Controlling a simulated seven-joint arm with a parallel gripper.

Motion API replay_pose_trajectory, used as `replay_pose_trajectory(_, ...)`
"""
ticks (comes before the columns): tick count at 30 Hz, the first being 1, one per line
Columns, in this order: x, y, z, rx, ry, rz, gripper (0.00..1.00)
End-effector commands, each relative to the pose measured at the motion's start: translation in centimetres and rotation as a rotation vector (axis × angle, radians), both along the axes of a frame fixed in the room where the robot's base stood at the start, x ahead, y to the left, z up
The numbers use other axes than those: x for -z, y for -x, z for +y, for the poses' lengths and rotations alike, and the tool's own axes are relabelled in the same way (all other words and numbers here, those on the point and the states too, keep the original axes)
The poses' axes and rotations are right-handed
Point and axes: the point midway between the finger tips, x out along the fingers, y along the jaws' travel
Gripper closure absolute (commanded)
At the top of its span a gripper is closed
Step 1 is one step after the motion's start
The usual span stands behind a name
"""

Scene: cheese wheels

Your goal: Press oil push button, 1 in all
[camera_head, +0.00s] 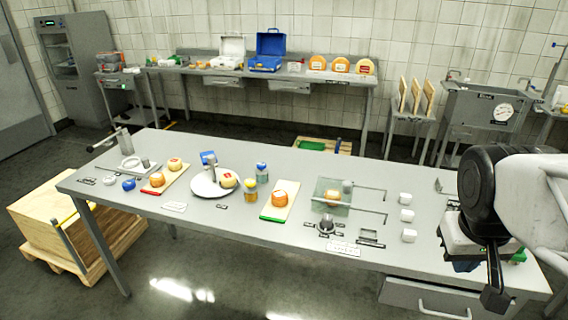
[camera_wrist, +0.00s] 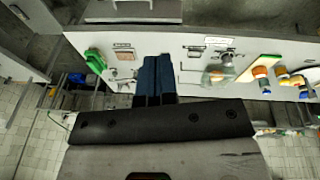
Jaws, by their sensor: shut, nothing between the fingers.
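I cannot tell for sure which fitting is the oil push button. A dark round knob on a small base (camera_head: 326,226) stands on the table in front of a clear glass box; it also shows in the wrist view (camera_wrist: 227,58). A green part (camera_head: 519,256) lies at the table's right end, partly behind my arm; the wrist view shows green and blue parts (camera_wrist: 94,60) there. My gripper (camera_head: 465,266) is over the right end of the table, to the right of the knob. Its blue fingers (camera_wrist: 154,80) are together and empty.
The long grey table (camera_head: 240,155) carries cheeses on boards, a white round plate (camera_head: 212,183), jars and metal rods. Three white cups (camera_head: 407,215) stand between knob and gripper. A drawer (camera_head: 430,298) hangs under the right front edge.

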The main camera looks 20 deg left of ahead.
Motion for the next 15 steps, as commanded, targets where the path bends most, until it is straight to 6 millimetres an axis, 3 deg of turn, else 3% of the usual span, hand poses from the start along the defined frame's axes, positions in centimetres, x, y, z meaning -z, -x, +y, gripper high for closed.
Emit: replay_pose_trajectory(15,-2.1,-11.2,5.0,-0.322,0.191,0.022,1.0)
